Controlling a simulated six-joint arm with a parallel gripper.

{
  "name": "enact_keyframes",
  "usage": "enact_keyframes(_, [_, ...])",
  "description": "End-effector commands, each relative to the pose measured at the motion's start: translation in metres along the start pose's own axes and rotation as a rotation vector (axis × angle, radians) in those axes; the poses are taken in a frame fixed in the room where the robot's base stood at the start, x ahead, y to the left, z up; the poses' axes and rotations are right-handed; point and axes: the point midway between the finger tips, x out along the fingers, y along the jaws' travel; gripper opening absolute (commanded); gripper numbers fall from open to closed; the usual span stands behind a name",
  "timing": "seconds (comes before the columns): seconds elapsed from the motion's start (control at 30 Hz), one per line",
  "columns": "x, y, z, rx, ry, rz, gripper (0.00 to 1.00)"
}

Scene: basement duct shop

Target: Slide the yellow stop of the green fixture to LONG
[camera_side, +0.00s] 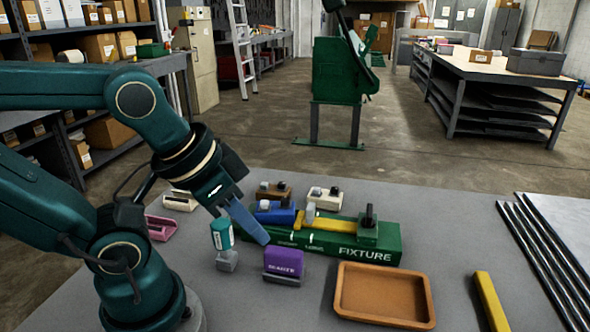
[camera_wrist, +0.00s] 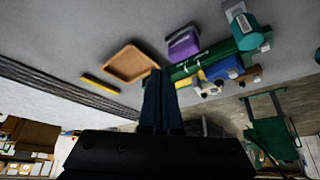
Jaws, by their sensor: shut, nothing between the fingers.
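The green fixture (camera_side: 376,252) lies across the table, with "FIXTURE" on its front and two small labels left of it. Its yellow stop (camera_side: 334,225) is a bar on top. An upright piece stands near its left end, and a green block with a dark knob (camera_side: 369,217) is at its right. I cannot tell which label the stop is set to. The fixture also shows upside down in the wrist view (camera_wrist: 187,71). My gripper (camera_side: 264,240) is shut and empty, its tips in front of the fixture's left end in the side view. Contact cannot be told.
A purple block in a grey holder (camera_side: 284,262) and a teal-topped piece (camera_side: 222,236) stand near my gripper. An orange tray (camera_side: 384,294) and yellow bar (camera_side: 491,301) lie to the right. Dark rods line the right edge.

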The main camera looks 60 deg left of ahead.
Motion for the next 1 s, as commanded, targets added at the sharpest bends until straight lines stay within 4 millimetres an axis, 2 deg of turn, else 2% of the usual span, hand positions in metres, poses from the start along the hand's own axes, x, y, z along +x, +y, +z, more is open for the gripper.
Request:
enact_keyframes(0.07, [0.000,0.000,0.000,0.000,0.000,0.000,0.00])
enact_keyframes(0.1, [0.000,0.000,0.000,0.000,0.000,0.000,0.04])
enact_keyframes(0.17, [0.000,0.000,0.000,-0.005,0.000,0.000,0.27])
enact_keyframes(0.2, [0.000,0.000,0.001,-0.017,-0.005,0.000,0.33])
enact_keyframes(0.27, [-0.004,0.000,-0.001,-0.048,-0.005,0.000,0.33])
enact_keyframes(0.37, [-0.013,-0.001,-0.016,-0.099,0.007,-0.001,0.33])
enact_keyframes(0.6, [-0.018,-0.013,-0.069,-0.293,-0.066,-0.036,0.33])
enact_keyframes(0.77, [-0.005,-0.029,-0.103,-0.424,-0.138,-0.071,0.33])
enact_keyframes(1.0, [0.038,-0.062,-0.138,-0.601,-0.257,-0.128,0.33])
